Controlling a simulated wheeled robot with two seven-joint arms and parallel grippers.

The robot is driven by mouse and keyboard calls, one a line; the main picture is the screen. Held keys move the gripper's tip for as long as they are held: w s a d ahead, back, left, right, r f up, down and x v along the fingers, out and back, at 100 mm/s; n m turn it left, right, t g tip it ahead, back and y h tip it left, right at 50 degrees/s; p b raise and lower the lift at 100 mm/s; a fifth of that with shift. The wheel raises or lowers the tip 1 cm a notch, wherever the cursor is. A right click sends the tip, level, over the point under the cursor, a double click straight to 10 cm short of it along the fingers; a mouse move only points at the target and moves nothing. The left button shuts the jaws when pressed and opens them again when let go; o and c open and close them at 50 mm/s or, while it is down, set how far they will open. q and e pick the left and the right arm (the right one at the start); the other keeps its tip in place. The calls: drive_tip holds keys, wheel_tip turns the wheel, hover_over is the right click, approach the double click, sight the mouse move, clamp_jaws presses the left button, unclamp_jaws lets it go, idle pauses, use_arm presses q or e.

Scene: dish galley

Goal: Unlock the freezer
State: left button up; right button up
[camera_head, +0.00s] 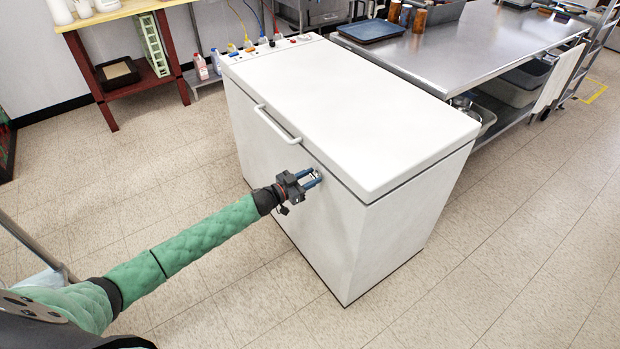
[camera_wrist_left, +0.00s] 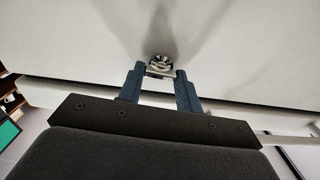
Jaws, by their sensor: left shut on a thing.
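The white chest freezer (camera_head: 345,105) stands in the middle of the head view with its lid down. A white bar handle (camera_head: 277,124) is on its front. My left gripper (camera_head: 314,178) is at the freezer's front face, below the lid edge and right of the handle. In the left wrist view a round silver lock (camera_wrist_left: 160,61) sits on the white front, just beyond the fingertips. My left gripper (camera_wrist_left: 160,73) is shut on a small metal piece at the lock, seemingly the key. The fingers partly hide it. My right gripper is not in view.
A steel counter (camera_head: 450,50) with a blue tray (camera_head: 372,30) adjoins the freezer at the back right. A red-legged wooden table (camera_head: 105,15) stands at the back left. Several bottles stand behind the freezer. The floor in front is clear.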

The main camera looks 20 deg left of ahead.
use_arm(q)
drive_tip(key=shift+m, duration=0.6)
drive_tip(key=shift+m+b, duration=0.3)
drive_tip(key=shift+m, duration=0.6)
drive_tip(key=m+b, duration=0.1)
drive_tip(key=m, duration=0.1)
drive_tip(key=shift+f+m, duration=0.1)
drive_tip(key=shift+m, duration=0.2)
drive_tip(key=m+b, duration=0.2)
drive_tip(key=m, duration=0.3)
drive_tip(key=m+b, duration=0.2)
drive_tip(key=m, duration=0.3)
drive_tip(key=shift+s+d+f+m, duration=0.1)
drive_tip(key=shift+d+f+m, duration=0.05)
drive_tip(key=shift+m, duration=0.75)
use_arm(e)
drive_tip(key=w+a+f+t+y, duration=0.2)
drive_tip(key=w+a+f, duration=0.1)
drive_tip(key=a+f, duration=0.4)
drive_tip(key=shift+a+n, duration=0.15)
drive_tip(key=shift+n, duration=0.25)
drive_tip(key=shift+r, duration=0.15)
